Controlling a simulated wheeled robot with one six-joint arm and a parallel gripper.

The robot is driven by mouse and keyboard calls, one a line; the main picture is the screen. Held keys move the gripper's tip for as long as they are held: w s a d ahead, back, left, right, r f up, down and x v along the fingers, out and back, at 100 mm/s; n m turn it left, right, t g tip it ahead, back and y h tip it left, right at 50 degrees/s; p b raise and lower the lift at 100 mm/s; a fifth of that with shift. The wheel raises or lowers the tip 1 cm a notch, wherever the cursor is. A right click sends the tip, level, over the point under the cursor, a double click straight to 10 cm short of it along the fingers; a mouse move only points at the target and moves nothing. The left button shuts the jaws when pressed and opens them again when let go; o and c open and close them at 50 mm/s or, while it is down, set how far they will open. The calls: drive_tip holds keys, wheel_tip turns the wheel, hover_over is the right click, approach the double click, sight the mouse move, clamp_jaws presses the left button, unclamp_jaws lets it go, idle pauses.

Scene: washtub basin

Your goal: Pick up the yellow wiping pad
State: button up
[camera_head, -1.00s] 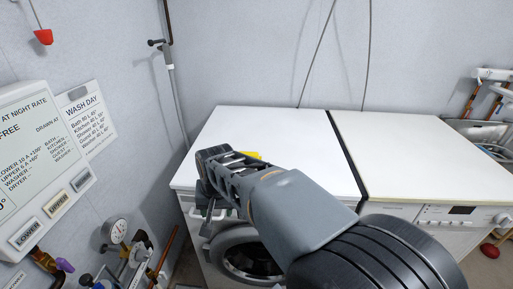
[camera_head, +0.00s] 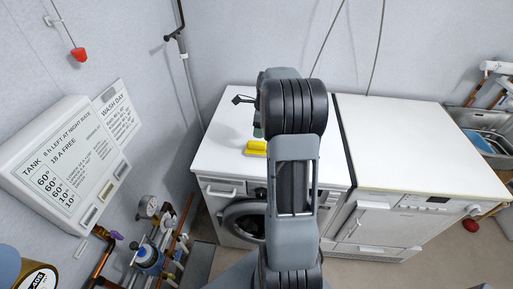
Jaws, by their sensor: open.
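The yellow wiping pad (camera_head: 257,147) lies on the white top of the left washing machine (camera_head: 216,152), near its front edge. My arm hides the pad's right end. My gripper (camera_head: 240,99) is partly visible beyond and to the left of the arm's upper joint. One dark finger points left, above the back part of the machine top. The gripper is apart from the pad and holds nothing that I can see. Most of the gripper is hidden behind my arm.
A second white machine (camera_head: 395,140) stands to the right, with a narrow dark gap between. A tank control panel (camera_head: 70,160) is on the left wall, above pipes and a gauge (camera_head: 148,207). A sink (camera_head: 485,130) is at far right. The machine tops are otherwise clear.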

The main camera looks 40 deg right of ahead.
sight(257, 142)
drive_tip(key=shift+w+a+f+p, duration=0.1)
drive_tip(key=shift+a+f+p, duration=0.1)
drive_tip(key=shift+f, duration=1.15)
drive_tip(key=shift+w+a+f+p, duration=0.1)
drive_tip(key=shift+w+f+p, duration=0.1)
drive_tip(key=shift+f, duration=1.1)
drive_tip(key=shift+w+a+f+p, duration=0.1)
drive_tip(key=shift+f+p, duration=0.1)
drive_tip(key=shift+f, duration=1.15)
drive_tip(key=c, duration=1)
drive_tip(key=shift+r, duration=0.1)
drive_tip(key=shift+r, duration=0.55)
drive_tip(key=s+r+b, duration=0.1)
drive_tip(key=s+r, duration=0.3)
drive_tip(key=s+d+r+b, duration=0.1)
drive_tip(key=s+r, duration=0.3)
drive_tip(key=s, duration=0.1)
drive_tip(key=s+d+r+b, duration=0.1)
drive_tip(key=s+r, duration=0.2)
drive_tip(key=s, duration=0.2)
drive_tip(key=shift+d+r, duration=0.1)
drive_tip(key=shift+r, duration=0.3)
